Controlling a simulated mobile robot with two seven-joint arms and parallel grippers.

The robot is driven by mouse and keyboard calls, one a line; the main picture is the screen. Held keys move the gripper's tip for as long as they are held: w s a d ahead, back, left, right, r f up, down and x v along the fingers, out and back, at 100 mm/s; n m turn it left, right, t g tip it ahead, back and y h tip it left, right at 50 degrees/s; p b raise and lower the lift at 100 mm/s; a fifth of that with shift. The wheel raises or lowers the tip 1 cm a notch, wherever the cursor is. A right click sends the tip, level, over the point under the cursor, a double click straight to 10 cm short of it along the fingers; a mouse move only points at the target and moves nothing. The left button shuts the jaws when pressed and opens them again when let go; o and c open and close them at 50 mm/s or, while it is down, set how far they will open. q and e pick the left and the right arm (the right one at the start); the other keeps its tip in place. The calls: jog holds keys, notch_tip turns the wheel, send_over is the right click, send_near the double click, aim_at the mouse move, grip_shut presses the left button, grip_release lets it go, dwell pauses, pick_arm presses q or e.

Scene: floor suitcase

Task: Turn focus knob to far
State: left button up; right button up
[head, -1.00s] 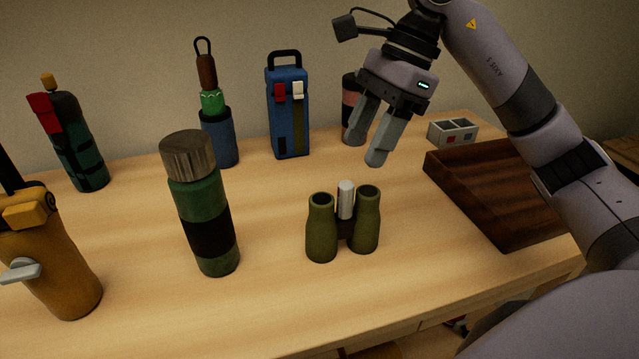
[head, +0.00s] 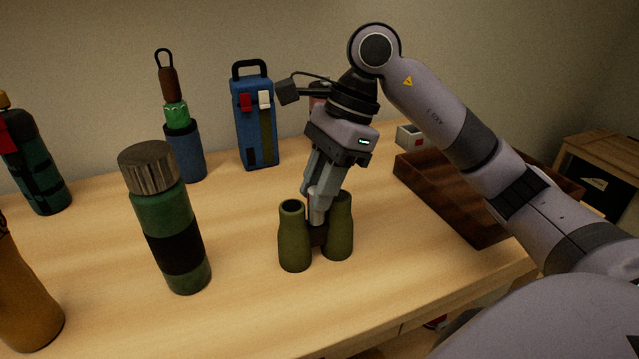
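The olive-green binoculars (head: 293,240) stand upright on the wooden table in the middle of the head view. Their pale grey focus knob (head: 309,208) rises between the two barrels and is mostly hidden by my fingers. My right gripper (head: 317,207) points down at the binoculars from above. Its fingertips are close together at the knob, between the barrel tops, and look shut on it. How far the knob is turned, and any marking on it, cannot be seen. My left gripper is not in view.
A green flask (head: 165,215) stands left of the binoculars, with an orange-brown bottle (head: 25,300) further left. Behind are a dark bottle (head: 38,170), a blue holder (head: 187,152) and a blue case (head: 257,120). A dark wooden tray (head: 450,205) lies right, under my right arm.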

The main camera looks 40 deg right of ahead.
grip_shut()
jog(key=m+t, duration=0.1)
jog(key=m, duration=0.2)
jog(key=shift+s+m, duration=0.1)
jog(key=shift+m, duration=0.2)
jog(key=shift+a+m+t+h, duration=0.1)
jog(key=shift+m+t+h, duration=0.6)
jog(key=shift+m, duration=1.2)
jog(key=o, duration=0.6)
grip_release()
jog(key=shift+p+v, duration=0.7)
jog(key=shift+v, duration=2.95)
